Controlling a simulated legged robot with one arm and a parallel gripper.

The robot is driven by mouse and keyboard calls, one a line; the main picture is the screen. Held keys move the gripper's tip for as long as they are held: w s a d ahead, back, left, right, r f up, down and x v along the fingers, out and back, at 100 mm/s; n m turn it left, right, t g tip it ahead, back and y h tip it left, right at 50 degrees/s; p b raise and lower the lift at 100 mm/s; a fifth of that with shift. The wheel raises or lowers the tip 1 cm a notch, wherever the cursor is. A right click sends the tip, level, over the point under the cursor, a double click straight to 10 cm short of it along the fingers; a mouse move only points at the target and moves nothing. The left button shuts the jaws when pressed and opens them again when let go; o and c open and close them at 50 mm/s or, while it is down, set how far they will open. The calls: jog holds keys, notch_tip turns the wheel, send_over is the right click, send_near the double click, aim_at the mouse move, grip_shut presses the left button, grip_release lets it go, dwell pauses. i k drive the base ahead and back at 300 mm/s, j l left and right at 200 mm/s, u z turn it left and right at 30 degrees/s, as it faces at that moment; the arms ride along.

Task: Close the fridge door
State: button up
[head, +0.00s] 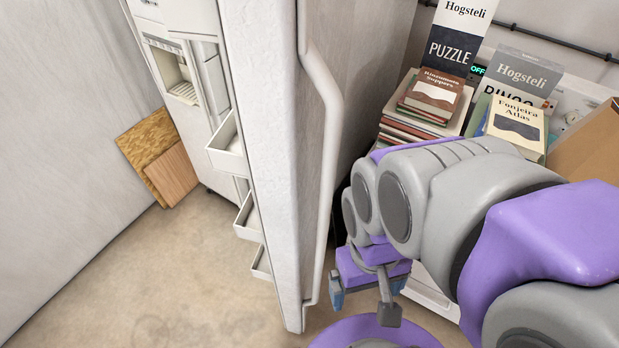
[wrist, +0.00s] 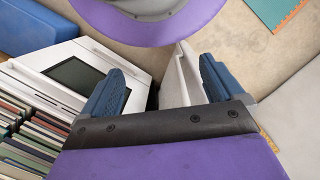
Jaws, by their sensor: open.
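The fridge door (head: 268,130) stands open and upright in the head view, seen almost edge-on. White bins (head: 228,150) stick out from its left side. A long pale handle (head: 328,130) runs down its right side. Part of the white fridge (head: 165,25) with a dispenser recess shows behind at the left; the door hides much of the rest. My gripper (head: 365,290) is low, just right of the handle's lower end, open. In the wrist view, my gripper (wrist: 160,75) has its blue fingers apart. A pale upright piece shows beyond them; I cannot tell whether they touch it.
Stacked books (head: 425,105) and boxed puzzles (head: 455,40) stand at the right, behind my arm. A cardboard box (head: 590,145) is at the far right. Wooden boards (head: 160,165) lean on the left wall. The floor (head: 170,265) left of the door is clear.

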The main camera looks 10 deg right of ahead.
aim_at(285, 64)
jog(key=k+l+u, duration=0.3)
jog(key=k+l, duration=0.45)
jog(key=i+j, duration=0.15)
jog(key=j, duration=0.15)
jog(key=i+j, duration=0.15)
jog(key=j, duration=0.1)
